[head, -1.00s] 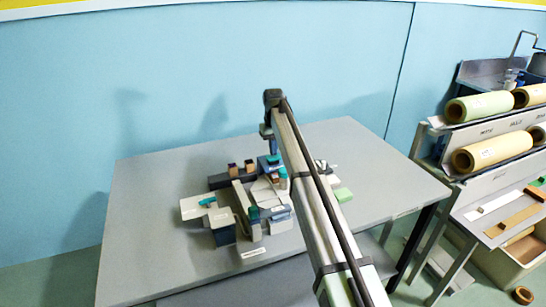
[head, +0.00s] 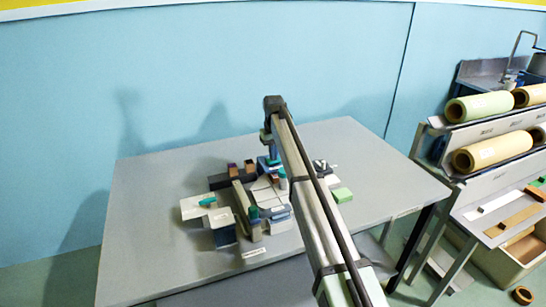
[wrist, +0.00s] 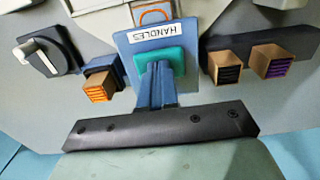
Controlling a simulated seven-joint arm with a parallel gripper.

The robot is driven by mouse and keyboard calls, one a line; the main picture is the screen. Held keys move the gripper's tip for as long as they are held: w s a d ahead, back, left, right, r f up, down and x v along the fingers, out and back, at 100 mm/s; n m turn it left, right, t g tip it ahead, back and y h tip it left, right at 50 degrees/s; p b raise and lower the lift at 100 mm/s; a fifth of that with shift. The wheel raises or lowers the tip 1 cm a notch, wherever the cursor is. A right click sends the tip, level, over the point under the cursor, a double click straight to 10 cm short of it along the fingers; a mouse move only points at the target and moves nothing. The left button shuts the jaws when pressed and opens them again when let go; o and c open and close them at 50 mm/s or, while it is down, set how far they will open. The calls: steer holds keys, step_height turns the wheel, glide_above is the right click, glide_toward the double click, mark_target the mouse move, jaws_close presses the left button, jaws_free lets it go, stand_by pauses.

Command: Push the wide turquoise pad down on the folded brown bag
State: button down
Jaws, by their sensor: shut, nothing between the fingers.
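The wide turquoise pad (wrist: 176,60) shows in the wrist view on a blue block with a white label reading HANDLES. My gripper (wrist: 158,70) is shut and empty, and its fingertips overlap the pad in the picture. I cannot tell whether they touch it. In the head view my gripper (head: 272,155) points down over the back of the machine on the table, and the arm hides part of that area. I cannot make out the folded brown bag in either view.
Beside the pad in the wrist view are an orange-striped block (wrist: 98,88), a black dial (wrist: 47,53), and two brown blocks, one black-faced (wrist: 224,72) and one purple-striped (wrist: 272,64). The grey table (head: 140,240) is clear around the machine. Shelves with paper rolls (head: 480,107) stand at right.

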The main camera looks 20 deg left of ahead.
steer(key=shift+f, duration=0.2)
steer(key=shift+r, duration=3.55)
